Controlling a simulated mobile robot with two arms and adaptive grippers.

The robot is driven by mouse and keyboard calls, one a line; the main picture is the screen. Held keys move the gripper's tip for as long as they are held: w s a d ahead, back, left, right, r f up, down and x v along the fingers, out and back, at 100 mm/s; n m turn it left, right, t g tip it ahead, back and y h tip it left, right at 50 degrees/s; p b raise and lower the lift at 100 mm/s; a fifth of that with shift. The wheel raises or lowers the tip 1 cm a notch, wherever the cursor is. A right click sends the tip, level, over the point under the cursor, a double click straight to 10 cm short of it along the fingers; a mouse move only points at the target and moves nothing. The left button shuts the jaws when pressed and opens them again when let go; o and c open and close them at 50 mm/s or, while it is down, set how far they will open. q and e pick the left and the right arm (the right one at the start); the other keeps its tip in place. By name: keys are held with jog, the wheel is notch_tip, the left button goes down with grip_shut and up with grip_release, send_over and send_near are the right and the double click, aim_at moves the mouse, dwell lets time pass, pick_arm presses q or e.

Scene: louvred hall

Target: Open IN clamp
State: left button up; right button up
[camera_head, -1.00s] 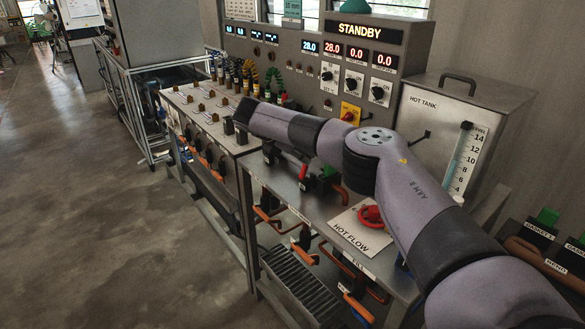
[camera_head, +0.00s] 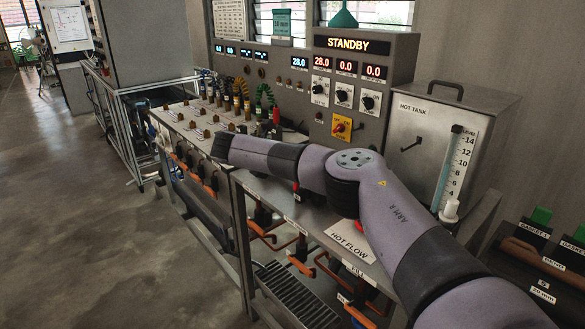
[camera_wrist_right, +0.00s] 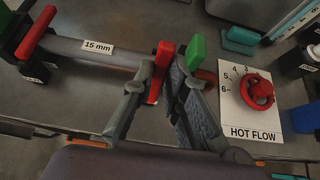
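In the right wrist view, a transparent-looking grey tube section (camera_wrist_right: 95,52) labelled 15 mm lies between two clamps. The left clamp (camera_wrist_right: 35,35) has a raised red lever and a dark body; its small label is too blurred to read. The other clamp has a red lever (camera_wrist_right: 166,52) and a green block (camera_wrist_right: 197,52) beside it. My right gripper (camera_wrist_right: 167,70) is at this second clamp, its fingers close on both sides of the red lever; firm contact cannot be told. In the head view my right arm hides the clamps and the gripper. My left gripper is out of view.
The HOT FLOW plate (camera_wrist_right: 235,100) with its red knob (camera_wrist_right: 257,90) stands just right of my right gripper. The hot tank (camera_head: 440,140) and control panel (camera_head: 350,75), showing STANDBY, rise behind the bench. Gasket holders (camera_head: 535,235) are at far right. The floor at left is clear.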

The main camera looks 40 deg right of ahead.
jog(key=o, duration=0.5)
jog(key=shift+c, duration=0.2)
jog(key=w+v, duration=0.1)
jog(key=v, duration=1.1)
jog(key=shift+s, duration=0.45)
